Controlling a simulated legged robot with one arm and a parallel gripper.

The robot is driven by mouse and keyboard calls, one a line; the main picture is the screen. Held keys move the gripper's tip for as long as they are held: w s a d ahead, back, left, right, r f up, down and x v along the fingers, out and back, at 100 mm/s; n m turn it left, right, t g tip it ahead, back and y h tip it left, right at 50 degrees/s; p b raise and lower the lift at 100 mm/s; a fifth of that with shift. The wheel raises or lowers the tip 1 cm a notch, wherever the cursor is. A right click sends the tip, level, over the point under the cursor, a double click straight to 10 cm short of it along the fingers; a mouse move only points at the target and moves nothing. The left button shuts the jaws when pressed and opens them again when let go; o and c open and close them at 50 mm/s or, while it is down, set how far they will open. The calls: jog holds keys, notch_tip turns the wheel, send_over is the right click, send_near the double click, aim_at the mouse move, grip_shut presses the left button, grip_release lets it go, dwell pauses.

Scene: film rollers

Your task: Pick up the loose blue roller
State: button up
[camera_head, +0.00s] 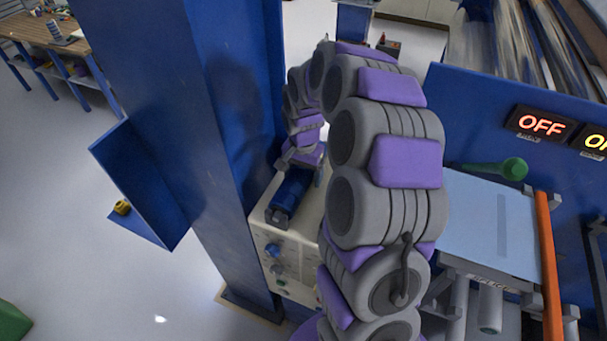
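A dark blue roller (289,195) lies on the pale top of a control box (262,226), left of my arm. My gripper (293,163) is at the end of my grey and purple arm, pointing down close to the far end of the roller. The fingers are small and partly hidden, so I cannot tell whether they are open or shut, or whether they touch the roller.
A tall blue column (225,120) stands close left of the box. On the right are a light blue plate (488,225), a green-knobbed lever (512,168), an orange bar (548,260) and an "OFF" sign (542,124). A workbench (45,35) stands far left, with open floor before it.

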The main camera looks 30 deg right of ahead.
jog(key=shift+a, duration=0.8)
jog(key=c, duration=0.4)
jog(key=shift+d, duration=0.25)
jog(key=c, duration=0.7)
jog(key=shift+r, duration=0.1)
